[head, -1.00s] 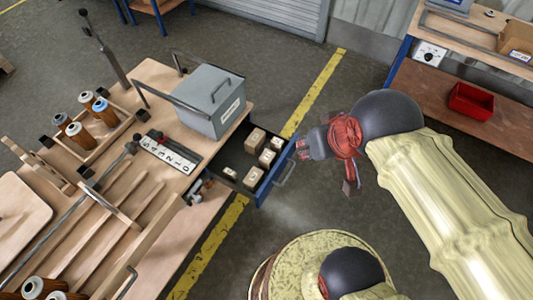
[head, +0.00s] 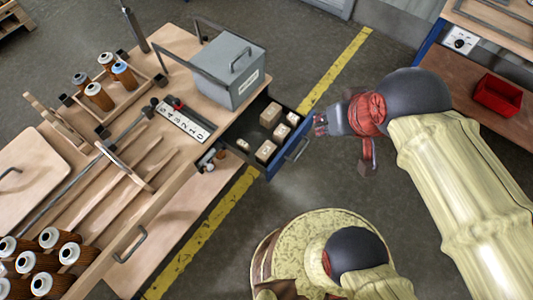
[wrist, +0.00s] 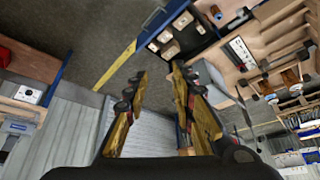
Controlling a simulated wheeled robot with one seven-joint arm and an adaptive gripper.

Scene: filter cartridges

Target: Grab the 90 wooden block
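Several wooden blocks lie in the open blue drawer (head: 277,165) below the grey box. The largest block (head: 270,114) is at the back, a small one (head: 293,119) sits to its right, another (head: 280,131) is in the middle, one (head: 265,151) is near the front and a small one (head: 243,145) is at the left. Their markings are too small to read, so I cannot tell which is 90. My gripper (head: 340,140) hangs right of the drawer, apart from it. In the wrist view my gripper (wrist: 155,85) has its two fingers spread with nothing between them.
A grey box (head: 226,80) with a handle stands on the wooden workbench (head: 120,190) left of the drawer, beside a numbered strip (head: 184,122). Brown cartridges (head: 97,94) stand in a rack. A red bin (head: 497,95) is on the right shelf. Open floor lies around my gripper.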

